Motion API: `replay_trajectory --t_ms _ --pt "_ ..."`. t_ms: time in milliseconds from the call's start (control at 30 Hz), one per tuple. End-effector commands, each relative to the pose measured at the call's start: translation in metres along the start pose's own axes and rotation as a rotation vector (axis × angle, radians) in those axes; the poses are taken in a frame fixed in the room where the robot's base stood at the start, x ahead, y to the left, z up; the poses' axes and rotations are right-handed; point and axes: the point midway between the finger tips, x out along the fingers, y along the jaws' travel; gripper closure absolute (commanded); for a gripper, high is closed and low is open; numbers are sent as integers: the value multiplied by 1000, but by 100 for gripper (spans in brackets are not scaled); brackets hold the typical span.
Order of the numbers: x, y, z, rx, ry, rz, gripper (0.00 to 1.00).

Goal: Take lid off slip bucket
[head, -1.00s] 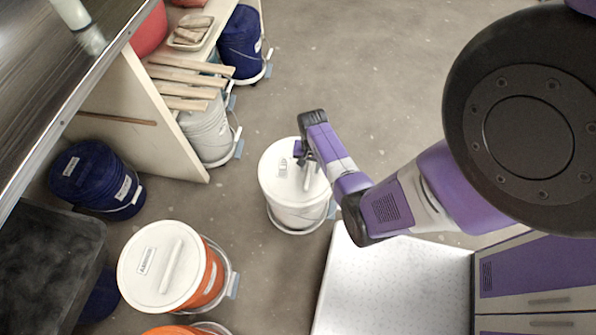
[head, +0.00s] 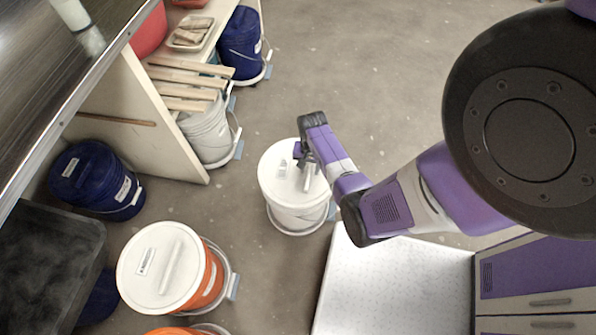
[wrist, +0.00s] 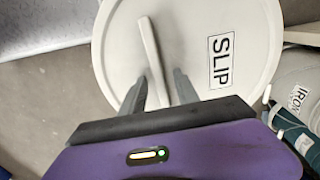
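The slip bucket (head: 294,217) is white and stands upright on the floor, with its white lid (head: 274,183) on top. In the wrist view the lid (wrist: 190,35) carries a SLIP label (wrist: 221,60) and a straight raised bar handle (wrist: 149,45). My gripper (head: 306,180) is over the right part of the lid. In the wrist view its two fingers (wrist: 160,84) are apart, one on either side of the handle's near end, with gaps showing. I cannot tell how far down they reach. The near end of the handle is partly hidden between the fingers.
An orange bucket with a white lid (head: 160,268) stands at the lower left. Blue buckets (head: 97,180) and a grey bucket (head: 207,130) stand by the shelf. My white deck (head: 390,290) lies right of the slip bucket. Open floor (head: 360,80) lies behind it.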

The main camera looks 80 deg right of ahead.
Motion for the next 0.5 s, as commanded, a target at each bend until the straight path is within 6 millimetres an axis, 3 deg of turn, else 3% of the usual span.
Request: replay_trajectory --t_ms 67,233,500 --pt "0 0 0 0 0 0 67" --pt "0 0 0 0 0 0 100" --pt "0 0 0 0 0 0 100"
